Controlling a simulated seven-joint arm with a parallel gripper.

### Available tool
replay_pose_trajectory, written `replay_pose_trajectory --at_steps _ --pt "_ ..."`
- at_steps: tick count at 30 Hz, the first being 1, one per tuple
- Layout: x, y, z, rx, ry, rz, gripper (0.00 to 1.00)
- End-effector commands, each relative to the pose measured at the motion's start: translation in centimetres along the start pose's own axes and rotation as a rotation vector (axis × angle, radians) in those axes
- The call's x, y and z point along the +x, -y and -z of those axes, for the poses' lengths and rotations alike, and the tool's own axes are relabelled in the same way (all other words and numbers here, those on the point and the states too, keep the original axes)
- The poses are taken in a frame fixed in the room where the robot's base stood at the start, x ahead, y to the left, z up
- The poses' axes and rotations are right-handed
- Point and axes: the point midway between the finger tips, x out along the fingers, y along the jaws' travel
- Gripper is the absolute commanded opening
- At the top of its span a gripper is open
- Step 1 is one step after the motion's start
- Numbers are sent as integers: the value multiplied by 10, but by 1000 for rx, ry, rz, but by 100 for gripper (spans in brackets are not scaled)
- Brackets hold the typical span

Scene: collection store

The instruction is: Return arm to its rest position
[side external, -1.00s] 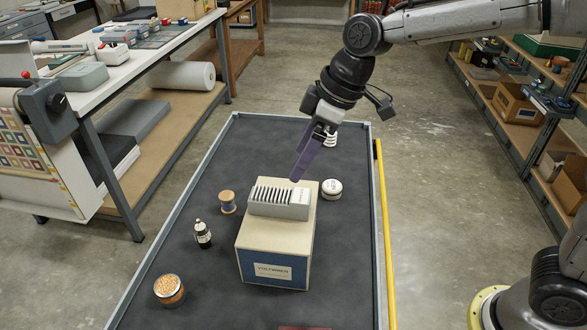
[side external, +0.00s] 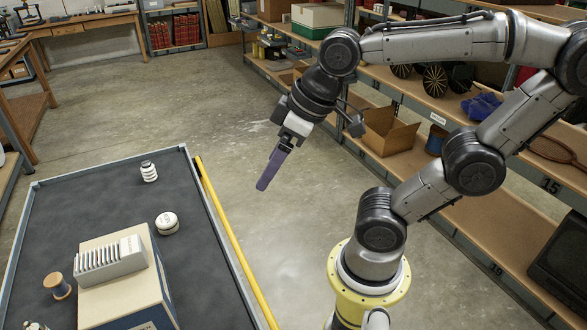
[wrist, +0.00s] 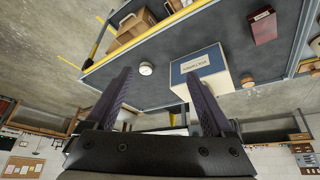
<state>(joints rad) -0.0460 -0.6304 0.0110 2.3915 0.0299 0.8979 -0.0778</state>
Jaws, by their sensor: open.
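My gripper (side external: 268,178) hangs in the air over the bare floor, to the right of the dark-topped table (side external: 100,200) and past its yellow edge bar. Its purple fingers point down and a little left. In the wrist view the two fingers of my gripper (wrist: 158,95) stand wide apart with nothing between them. The fingers touch nothing. My arm is bent, with the elbow raised over my yellow base.
Shelves (side external: 480,200) with cartons (side external: 387,131) stand behind my arm. Open floor surrounds the gripper.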

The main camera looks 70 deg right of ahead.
Motion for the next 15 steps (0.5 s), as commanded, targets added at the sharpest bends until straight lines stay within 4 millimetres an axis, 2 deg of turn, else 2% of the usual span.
replay_pose_trajectory --at_steps 1,3,6,15 --pt "-1 -4 -14 34 -10 -16 87" --pt "-1 -8 -27 69 -16 -31 87" --pt "0 -10 -37 95 -19 -44 87" --pt "1 -11 -40 102 -19 -46 87"
